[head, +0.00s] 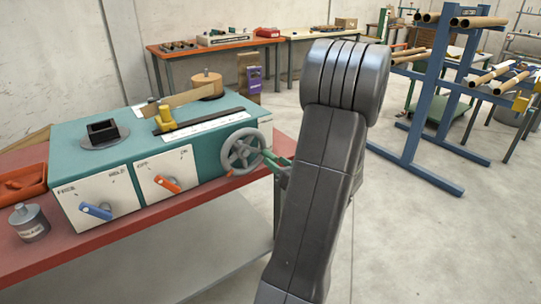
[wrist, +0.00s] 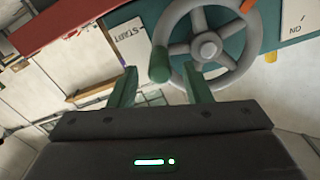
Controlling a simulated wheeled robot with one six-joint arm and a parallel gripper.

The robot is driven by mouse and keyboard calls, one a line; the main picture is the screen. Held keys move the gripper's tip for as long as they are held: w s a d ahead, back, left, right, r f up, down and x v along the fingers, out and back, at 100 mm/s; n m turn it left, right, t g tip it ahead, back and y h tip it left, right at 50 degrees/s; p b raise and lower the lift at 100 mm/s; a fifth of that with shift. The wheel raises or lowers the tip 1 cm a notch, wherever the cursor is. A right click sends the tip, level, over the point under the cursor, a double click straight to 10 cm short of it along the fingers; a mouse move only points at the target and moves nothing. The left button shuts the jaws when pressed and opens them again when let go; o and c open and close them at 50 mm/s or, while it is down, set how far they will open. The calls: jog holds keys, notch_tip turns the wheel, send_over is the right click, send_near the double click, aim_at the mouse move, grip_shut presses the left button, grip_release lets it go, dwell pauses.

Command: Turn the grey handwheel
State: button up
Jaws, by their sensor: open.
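The grey handwheel (head: 243,151) is a spoked wheel on the right end of the teal machine (head: 70,138). In the wrist view the handwheel (wrist: 228,42) fills the upper right, and its green knob (wrist: 159,65) stands out at the left of the rim. My gripper (wrist: 160,82) has green fingers set apart, one on each side of the knob from this view. The right finger overlaps the lower left rim in the picture. I cannot tell whether either finger touches. In the head view my gripper (head: 277,165) is at the wheel's right side, partly hidden by my dark arm.
The machine's front has a blue switch (head: 96,211) and an orange switch (head: 167,183). A red bin (head: 22,183) and a grey weight (head: 29,222) stand at the left of the red bench (head: 130,225). A blue rack (head: 433,90) stands right; open floor lies between.

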aim_at(247, 154)
jog(key=shift+x, duration=2.25)
jog(key=shift+c, duration=0.2)
grip_shut()
